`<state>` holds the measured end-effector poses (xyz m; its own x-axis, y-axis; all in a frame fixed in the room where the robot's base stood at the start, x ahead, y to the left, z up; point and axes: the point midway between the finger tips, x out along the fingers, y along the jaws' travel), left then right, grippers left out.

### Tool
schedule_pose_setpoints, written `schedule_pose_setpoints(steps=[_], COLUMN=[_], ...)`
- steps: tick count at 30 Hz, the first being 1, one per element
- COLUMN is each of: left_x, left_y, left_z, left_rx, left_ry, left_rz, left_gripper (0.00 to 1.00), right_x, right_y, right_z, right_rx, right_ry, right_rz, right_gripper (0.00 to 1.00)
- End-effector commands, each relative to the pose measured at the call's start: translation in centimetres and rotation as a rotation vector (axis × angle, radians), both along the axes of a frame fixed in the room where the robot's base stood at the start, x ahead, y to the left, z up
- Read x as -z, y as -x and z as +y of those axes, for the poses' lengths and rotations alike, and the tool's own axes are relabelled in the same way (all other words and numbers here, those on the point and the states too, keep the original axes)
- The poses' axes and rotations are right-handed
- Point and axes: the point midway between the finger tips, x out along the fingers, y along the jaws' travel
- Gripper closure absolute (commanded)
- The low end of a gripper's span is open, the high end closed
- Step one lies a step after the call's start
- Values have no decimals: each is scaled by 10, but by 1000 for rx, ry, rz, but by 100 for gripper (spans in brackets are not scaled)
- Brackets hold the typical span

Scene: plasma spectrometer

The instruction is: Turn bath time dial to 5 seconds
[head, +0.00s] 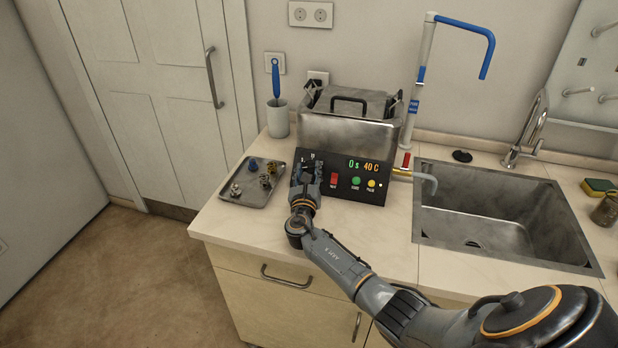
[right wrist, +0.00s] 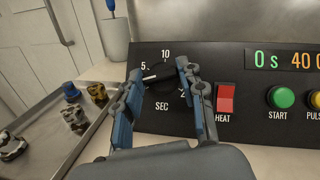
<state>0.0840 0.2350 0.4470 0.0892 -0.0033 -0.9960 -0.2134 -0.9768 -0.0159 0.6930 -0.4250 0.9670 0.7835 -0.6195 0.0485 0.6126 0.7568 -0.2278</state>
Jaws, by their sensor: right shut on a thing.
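The bath time dial (right wrist: 158,76) is a black knob on the black control panel (head: 338,196), marked 5 and 10 with SEC below it. My right gripper (right wrist: 161,69) is shut on the dial, one finger on each side. In the head view the right gripper (head: 306,172) covers the dial at the panel's left end. The display (head: 363,166) reads 0 s and 40 C. My left gripper is not in view.
The panel also carries a red HEAT switch (right wrist: 226,98), a green START button (right wrist: 281,97) and a yellow button (head: 371,183). A steel bath (head: 345,133) stands behind it. A metal tray (head: 237,192) with small parts lies left; a sink (head: 490,225) is right.

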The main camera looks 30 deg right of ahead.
Motion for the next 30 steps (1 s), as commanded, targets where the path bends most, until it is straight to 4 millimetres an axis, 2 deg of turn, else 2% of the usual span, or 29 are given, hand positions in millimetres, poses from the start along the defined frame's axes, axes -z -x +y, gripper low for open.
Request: schedule_pose_setpoints(steps=[1, 15, 21, 30], left_x=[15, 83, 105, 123], left_y=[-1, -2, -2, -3], left_z=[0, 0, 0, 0], left_rx=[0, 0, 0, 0], left_ry=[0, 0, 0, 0], left_rz=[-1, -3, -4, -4], left_gripper=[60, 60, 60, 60], right_x=[7, 7, 5, 2], right_y=[-1, -5, -6, -7], right_z=[2, 5, 5, 6], right_rx=[25, 295, 389, 475], right_ry=[-24, -248, -325, -396], right_rz=[-28, -289, -379, -462], right_gripper=[92, 92, 92, 92])
